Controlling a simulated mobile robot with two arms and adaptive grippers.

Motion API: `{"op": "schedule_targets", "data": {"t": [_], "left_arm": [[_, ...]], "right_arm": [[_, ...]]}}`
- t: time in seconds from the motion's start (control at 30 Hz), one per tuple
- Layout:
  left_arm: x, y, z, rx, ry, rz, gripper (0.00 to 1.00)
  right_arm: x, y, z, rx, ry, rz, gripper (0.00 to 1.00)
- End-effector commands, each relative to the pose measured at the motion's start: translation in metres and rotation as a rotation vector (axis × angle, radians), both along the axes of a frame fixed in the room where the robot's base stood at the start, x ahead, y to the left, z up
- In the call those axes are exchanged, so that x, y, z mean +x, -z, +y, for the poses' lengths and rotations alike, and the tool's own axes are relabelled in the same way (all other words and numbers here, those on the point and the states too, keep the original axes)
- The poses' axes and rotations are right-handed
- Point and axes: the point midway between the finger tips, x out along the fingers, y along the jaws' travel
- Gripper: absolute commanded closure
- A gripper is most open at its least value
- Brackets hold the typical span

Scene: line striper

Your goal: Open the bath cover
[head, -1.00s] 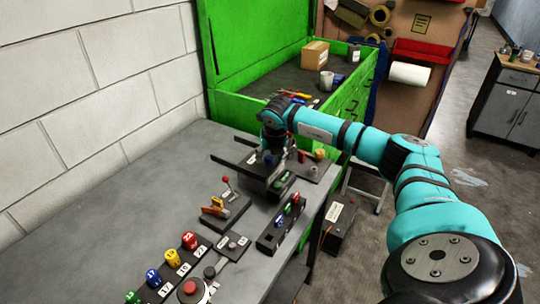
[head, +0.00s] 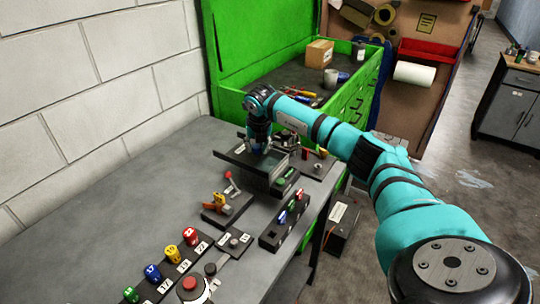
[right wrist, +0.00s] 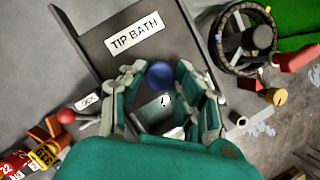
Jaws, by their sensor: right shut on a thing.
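The bath cover is a dark flat plate with a white TIP BATH label (right wrist: 135,37) in the right wrist view. In the head view the cover (head: 238,157) lies at the far end of the bench, on the wall side of the bath (head: 277,166). A blue knob (right wrist: 160,75) stands on the cover. My right gripper (right wrist: 163,82) is shut on this knob from above; it also shows in the head view (head: 258,148). A pale opening shows below the fingers in the wrist view, partly hidden by them. My left gripper is not in view.
A red-knobbed lever (head: 228,177) and an orange-handled clamp (head: 219,201) stand nearer on the bench. A dark rack (head: 287,222) and a row of numbered coloured knobs (head: 171,256) are closer. A green cabinet (head: 300,112) stands behind. The bench's left side is clear.

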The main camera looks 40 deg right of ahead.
Motion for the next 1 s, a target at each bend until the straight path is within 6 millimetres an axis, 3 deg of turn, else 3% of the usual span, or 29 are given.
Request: {"op": "schedule_targets", "data": {"t": [0.2,0.57,0.6,0.7,0.73,1.0], "left_arm": [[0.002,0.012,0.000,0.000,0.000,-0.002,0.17],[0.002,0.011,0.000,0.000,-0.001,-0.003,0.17],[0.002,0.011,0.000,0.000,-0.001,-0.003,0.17],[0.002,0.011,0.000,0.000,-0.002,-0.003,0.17],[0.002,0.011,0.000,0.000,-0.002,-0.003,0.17],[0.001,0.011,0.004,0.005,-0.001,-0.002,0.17]], "right_arm": [[0.024,0.000,0.006,-0.004,0.002,0.000,1.00],[0.026,-0.001,0.007,-0.005,0.000,0.003,1.00],[0.026,-0.001,0.007,-0.005,0.000,0.003,0.64],[0.026,-0.001,0.007,-0.004,0.000,0.002,0.51],[0.026,-0.001,0.007,-0.004,0.000,0.002,0.47],[0.026,-0.001,0.008,-0.003,0.000,0.003,0.47]]}}
